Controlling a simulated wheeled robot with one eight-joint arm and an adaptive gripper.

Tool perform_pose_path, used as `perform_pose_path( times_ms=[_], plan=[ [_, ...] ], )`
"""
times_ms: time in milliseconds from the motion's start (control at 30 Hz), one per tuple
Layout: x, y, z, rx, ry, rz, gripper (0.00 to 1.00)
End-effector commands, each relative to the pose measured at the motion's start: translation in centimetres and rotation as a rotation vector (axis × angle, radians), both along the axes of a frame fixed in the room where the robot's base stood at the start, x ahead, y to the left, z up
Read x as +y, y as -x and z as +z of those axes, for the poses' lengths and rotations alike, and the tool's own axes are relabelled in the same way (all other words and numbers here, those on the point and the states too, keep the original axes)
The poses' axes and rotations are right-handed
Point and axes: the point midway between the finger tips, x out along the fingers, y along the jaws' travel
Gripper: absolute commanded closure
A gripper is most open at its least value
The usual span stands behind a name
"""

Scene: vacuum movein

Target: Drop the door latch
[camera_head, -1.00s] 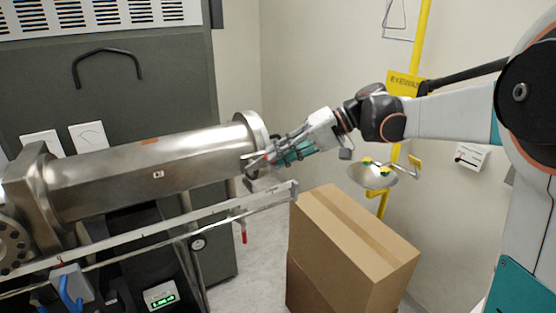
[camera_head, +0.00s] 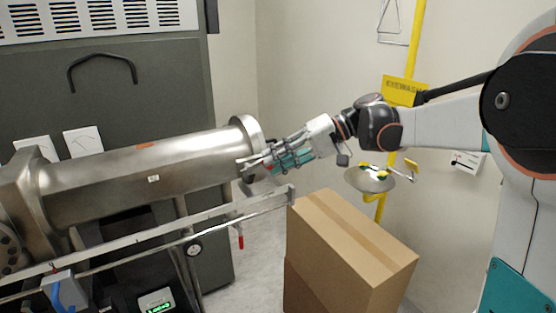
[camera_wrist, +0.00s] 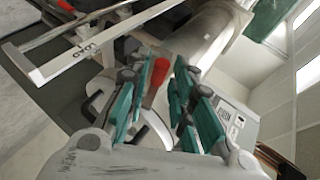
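A steel vacuum chamber tube (camera_head: 150,178) with a round end flange (camera_head: 248,140) lies across the left in the head view. My gripper (camera_head: 262,164) is at the flange's lower right edge, fingers pointing left. In the wrist view a red latch handle (camera_wrist: 157,80) stands between the teal finger pads of my gripper (camera_wrist: 160,92). The fingers are apart, with a gap visible beside the handle. I cannot tell whether a pad touches it. In the head view the fingers mostly hide this handle.
A cardboard box (camera_head: 350,245) stands below my arm. An eyewash basin (camera_head: 370,180) on a yellow pipe is behind. A grey cabinet (camera_head: 150,105) stands behind the tube.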

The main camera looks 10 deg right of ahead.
Motion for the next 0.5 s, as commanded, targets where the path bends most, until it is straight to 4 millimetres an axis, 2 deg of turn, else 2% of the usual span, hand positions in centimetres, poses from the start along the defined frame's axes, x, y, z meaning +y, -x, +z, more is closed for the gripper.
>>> perform_pose_path(
  times_ms=[133, 267, 500],
  plan=[
    [-0.3, 0.0, 0.2, 0.0, -0.001, -0.001, 0.78],
    [-1.7, 0.1, 0.9, -0.001, -0.001, -0.003, 0.78],
    [-6.0, 0.7, 3.1, -0.001, -0.001, -0.004, 0.78]
  ],
)
